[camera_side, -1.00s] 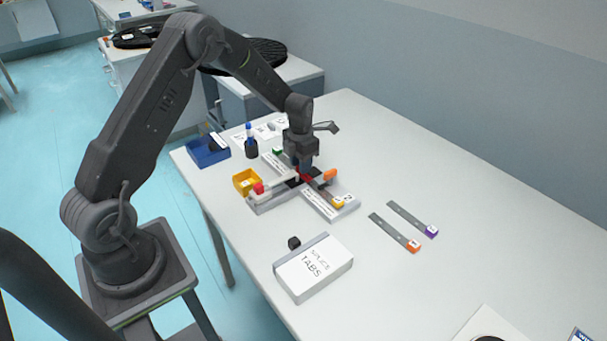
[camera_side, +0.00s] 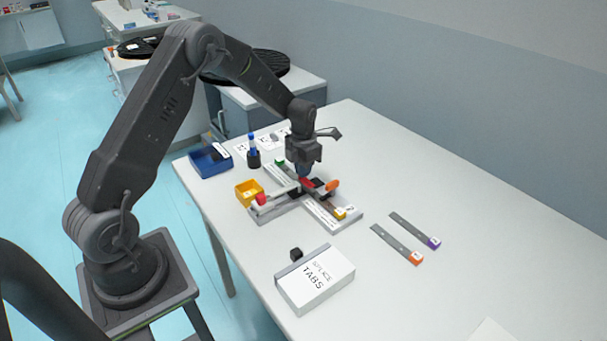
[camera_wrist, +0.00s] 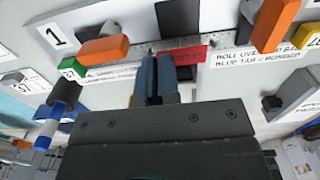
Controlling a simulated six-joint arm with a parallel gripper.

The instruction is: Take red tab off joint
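The red tab (camera_side: 307,183) lies at the joint in the middle of the splice fixture (camera_side: 268,212), right below my gripper (camera_side: 305,174). In the wrist view the red tab (camera_wrist: 192,57) shows flat at the strip, just right of my gripper's blue fingertips (camera_wrist: 159,54). Its left end is hidden behind the right finger. The fingers stand close together with a narrow gap. I cannot tell whether they touch or grip the tab. Orange levers (camera_wrist: 275,22) and (camera_wrist: 103,49) stand on either side of the joint.
A yellow bin (camera_side: 249,192), a blue bin (camera_side: 210,159) and a blue-capped bottle (camera_side: 253,152) stand near the fixture. A splice tabs box (camera_side: 316,278) lies in front. Two grey strips (camera_side: 396,243) and (camera_side: 413,230) lie right. The table's right side is mostly clear.

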